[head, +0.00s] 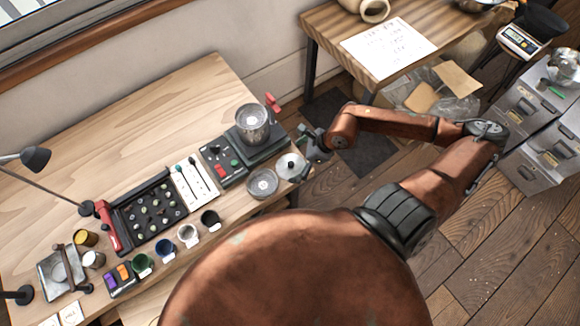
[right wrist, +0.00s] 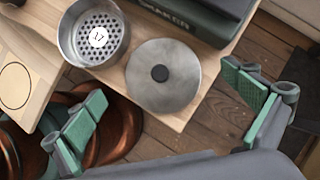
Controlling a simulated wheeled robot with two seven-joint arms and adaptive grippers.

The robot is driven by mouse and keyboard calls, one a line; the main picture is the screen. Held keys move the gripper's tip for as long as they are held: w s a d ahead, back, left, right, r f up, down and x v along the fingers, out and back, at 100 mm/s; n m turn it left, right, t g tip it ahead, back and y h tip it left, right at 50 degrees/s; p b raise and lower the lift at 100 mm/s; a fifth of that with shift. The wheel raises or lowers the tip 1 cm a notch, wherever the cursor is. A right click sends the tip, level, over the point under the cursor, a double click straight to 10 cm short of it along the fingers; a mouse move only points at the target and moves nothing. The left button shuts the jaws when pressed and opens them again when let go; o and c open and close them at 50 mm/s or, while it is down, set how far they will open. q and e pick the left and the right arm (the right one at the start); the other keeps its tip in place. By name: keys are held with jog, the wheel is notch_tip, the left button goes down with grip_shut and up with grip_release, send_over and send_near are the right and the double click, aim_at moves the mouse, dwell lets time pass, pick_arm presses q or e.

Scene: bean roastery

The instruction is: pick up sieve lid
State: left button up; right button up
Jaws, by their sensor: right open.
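The sieve lid (head: 291,167) is a round flat grey metal disc with a small black knob. It lies at the right front corner of the wooden table, and it also shows in the right wrist view (right wrist: 180,92). My right gripper (head: 311,150) is open and empty at the lid's right side in the head view. In the right wrist view, its two green-padded fingers (right wrist: 165,100) stand wide apart, one to each side of the lid. I cannot tell the height between them. My left gripper is not in view.
A perforated metal sieve (head: 262,184) marked 17 stands close to the lid's left. Several cups and a black bean tray (head: 150,213) stand further left. Floor lies beyond the table's right edge.

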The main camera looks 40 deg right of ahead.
aim_at(291, 164)
jog(key=shift+x, duration=1.6)
jog(key=shift+w, duration=0.1)
